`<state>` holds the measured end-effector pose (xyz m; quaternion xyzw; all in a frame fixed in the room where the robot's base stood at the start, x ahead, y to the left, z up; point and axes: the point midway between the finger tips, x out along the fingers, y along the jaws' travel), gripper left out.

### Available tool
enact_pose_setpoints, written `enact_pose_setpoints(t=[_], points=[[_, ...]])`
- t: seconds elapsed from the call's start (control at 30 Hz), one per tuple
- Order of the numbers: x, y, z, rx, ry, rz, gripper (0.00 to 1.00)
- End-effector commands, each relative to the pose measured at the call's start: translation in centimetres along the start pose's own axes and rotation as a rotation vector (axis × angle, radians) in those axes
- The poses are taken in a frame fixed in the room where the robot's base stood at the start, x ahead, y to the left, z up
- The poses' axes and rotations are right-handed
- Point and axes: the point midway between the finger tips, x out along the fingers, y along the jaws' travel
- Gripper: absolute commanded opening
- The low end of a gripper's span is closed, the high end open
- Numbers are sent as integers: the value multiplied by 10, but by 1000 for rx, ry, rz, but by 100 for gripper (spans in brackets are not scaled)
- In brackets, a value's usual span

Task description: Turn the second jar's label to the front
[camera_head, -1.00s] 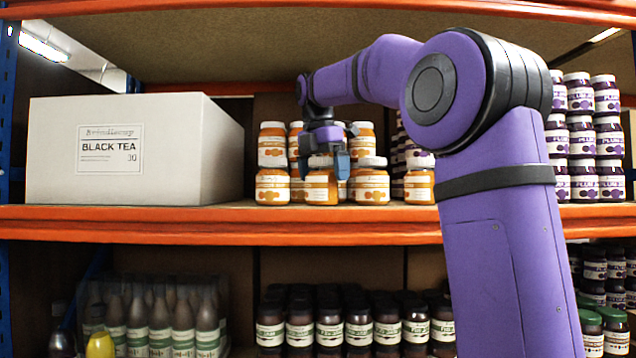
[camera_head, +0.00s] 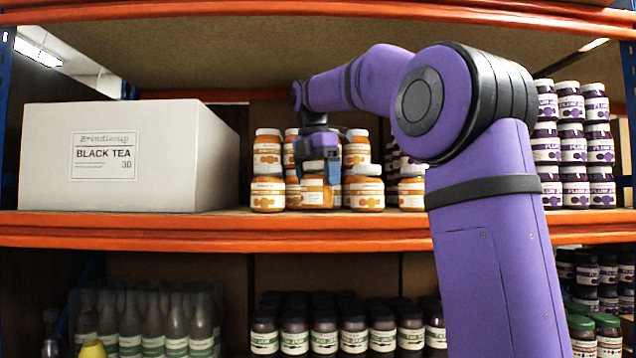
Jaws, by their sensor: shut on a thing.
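The front row of orange jars with white lids and pale labels stands on the middle shelf. The second jar (camera_head: 314,195) from the left is under my gripper (camera_head: 322,168), which is shut on it around its lid. The second jar looks upright and on the shelf.
A white Black Tea box (camera_head: 115,160) fills the shelf's left side. Stacked plum jars (camera_head: 573,145) stand at the right. More orange jars (camera_head: 268,150) are behind the front row. The orange shelf edge (camera_head: 200,232) runs below, with an upper beam above.

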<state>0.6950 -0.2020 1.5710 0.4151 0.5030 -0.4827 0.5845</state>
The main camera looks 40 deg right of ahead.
Motion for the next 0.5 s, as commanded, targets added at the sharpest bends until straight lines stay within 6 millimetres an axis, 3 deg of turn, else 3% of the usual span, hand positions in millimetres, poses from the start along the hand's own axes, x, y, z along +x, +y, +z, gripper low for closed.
enact_pose_setpoints(t=[0.33,0.5], points=[[-30,-1,4,1,-2,3,24],[-32,-17,-4,0,-1,3,24]])
